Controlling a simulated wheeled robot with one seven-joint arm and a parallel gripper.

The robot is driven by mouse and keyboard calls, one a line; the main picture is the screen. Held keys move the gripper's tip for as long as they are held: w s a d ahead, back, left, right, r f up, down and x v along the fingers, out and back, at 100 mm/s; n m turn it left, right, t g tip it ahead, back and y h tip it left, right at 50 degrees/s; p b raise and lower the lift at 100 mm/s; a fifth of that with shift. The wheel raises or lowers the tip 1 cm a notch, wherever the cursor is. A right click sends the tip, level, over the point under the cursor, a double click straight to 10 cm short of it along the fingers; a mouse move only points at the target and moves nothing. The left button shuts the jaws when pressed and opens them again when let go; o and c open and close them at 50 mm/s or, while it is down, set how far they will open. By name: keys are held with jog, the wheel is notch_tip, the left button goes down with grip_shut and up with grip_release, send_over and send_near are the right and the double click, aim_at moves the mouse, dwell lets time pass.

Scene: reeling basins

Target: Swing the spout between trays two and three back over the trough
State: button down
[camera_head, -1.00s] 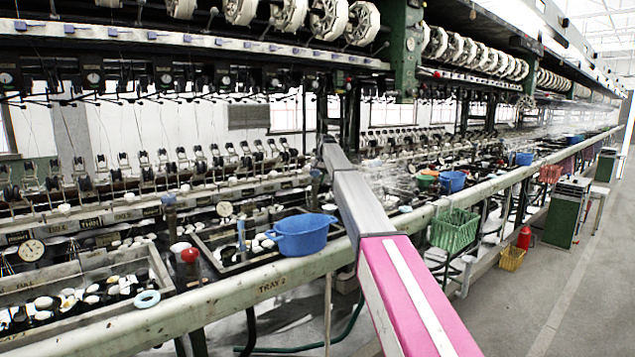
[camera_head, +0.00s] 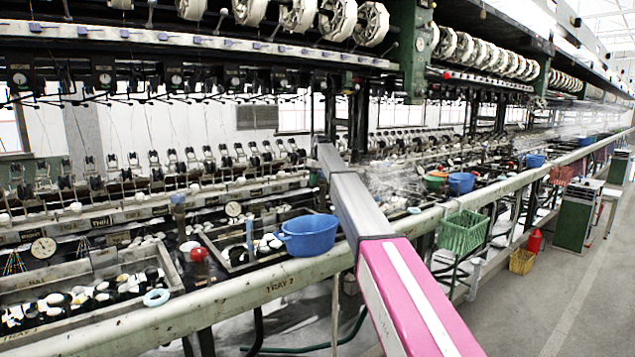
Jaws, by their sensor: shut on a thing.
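The long basin trough rail (camera_head: 225,300) runs from lower left to upper right, with "TRAY 2" written on it left of my arm. Tray two's basin (camera_head: 222,262) lies behind the rail, holding white cocoons. My grey and pink arm reaches forward over the rail, just right of a blue bowl (camera_head: 308,236). My gripper is hidden beyond the arm's far end, so its fingers do not show. I cannot make out the spout between trays two and three; the arm covers much of that place. Tray three's label is also not visible.
A green basket (camera_head: 462,232) hangs right of my arm. Reels hang overhead.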

jog(key=shift+s+a+n, duration=0.1)
jog(key=shift+a+n, duration=0.15)
jog(key=shift+n, duration=0.15)
jog(key=c, duration=1.1)
grip_release()
jog(key=shift+o, duration=0.2)
jog(key=shift+r, duration=0.1)
notch_tip(320, 180, up, 10)
jog(key=w+d, duration=0.1)
jog(key=shift+d+r, duration=0.2)
jog(key=shift+d, duration=0.1)
jog(key=shift+w, duration=0.1)
